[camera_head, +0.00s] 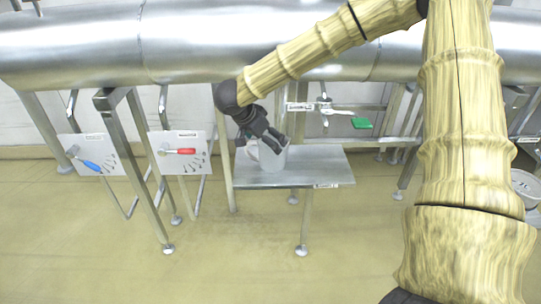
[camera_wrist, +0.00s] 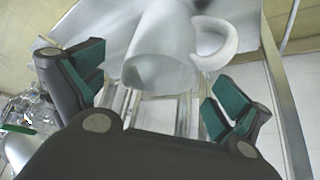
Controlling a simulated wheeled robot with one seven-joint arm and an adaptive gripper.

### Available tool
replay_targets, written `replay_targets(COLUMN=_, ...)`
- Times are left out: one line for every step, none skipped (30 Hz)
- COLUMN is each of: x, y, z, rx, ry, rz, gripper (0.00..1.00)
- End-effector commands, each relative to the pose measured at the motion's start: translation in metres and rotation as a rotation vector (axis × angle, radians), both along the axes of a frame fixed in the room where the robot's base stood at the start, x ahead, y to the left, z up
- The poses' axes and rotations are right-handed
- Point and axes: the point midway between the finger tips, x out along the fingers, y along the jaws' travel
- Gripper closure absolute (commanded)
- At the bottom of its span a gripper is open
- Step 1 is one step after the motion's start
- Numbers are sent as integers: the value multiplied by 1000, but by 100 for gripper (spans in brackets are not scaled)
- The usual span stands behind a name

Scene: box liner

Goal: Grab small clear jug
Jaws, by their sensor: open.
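The small clear jug (camera_head: 271,157) stands on a small metal side table (camera_head: 320,166) in the head view. It looks whitish and translucent. In the wrist view the jug (camera_wrist: 162,48) is at the top middle, with its handle (camera_wrist: 222,42) to the right. My gripper (camera_head: 262,143) is at the jug in the head view and partly covers it. In the wrist view my gripper (camera_wrist: 158,88) is open, with one green-padded finger at the left and one at the right. The jug lies ahead between and beyond the fingers; I cannot tell whether they touch it.
A large steel pipe (camera_head: 200,40) runs above the table. Boards with a blue tool (camera_head: 92,165) and a red tool (camera_head: 182,151) hang left. A green item (camera_head: 362,123) is on a rail behind. Metal legs stand around; the floor in front is clear.

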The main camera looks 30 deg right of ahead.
Motion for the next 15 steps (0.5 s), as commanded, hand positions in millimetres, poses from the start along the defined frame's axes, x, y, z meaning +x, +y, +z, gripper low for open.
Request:
replay_targets(x=1, y=-4, z=-7, rx=0, ry=1, rz=-1, gripper=0)
replay_targets(x=1, y=-5, z=-10, rx=0, ry=1, rz=-1, gripper=0)
replay_targets(x=2, y=-7, z=-12, rx=0, ry=0, rz=0, gripper=0)
replay_targets(x=2, y=-8, z=-13, rx=0, ry=0, rz=0, gripper=0)
replay_targets(x=2, y=-9, z=-15, rx=0, ry=0, rz=0, gripper=0)
replay_targets(x=2, y=-10, z=-16, rx=-1, ry=0, rz=0, gripper=0)
replay_targets(x=3, y=-10, z=-17, rx=-1, ry=0, rz=0, gripper=0)
replay_targets(x=3, y=-11, z=-18, rx=-1, ry=0, rz=1, gripper=0)
replay_targets(x=3, y=-13, z=-21, rx=-1, ry=0, rz=1, gripper=0)
replay_targets(x=4, y=-14, z=-23, rx=0, ry=1, rz=0, gripper=0)
replay_targets(x=4, y=-16, z=-26, rx=0, ry=1, rz=0, gripper=0)
replay_targets(x=4, y=-19, z=-30, rx=-1, ry=2, rz=0, gripper=0)
replay_targets(x=5, y=-21, z=-33, rx=1, ry=2, rz=-1, gripper=0)
replay_targets(x=6, y=-23, z=-36, rx=0, ry=2, rz=-1, gripper=0)
replay_targets(x=7, y=-26, z=-41, rx=-1, ry=2, rz=0, gripper=0)
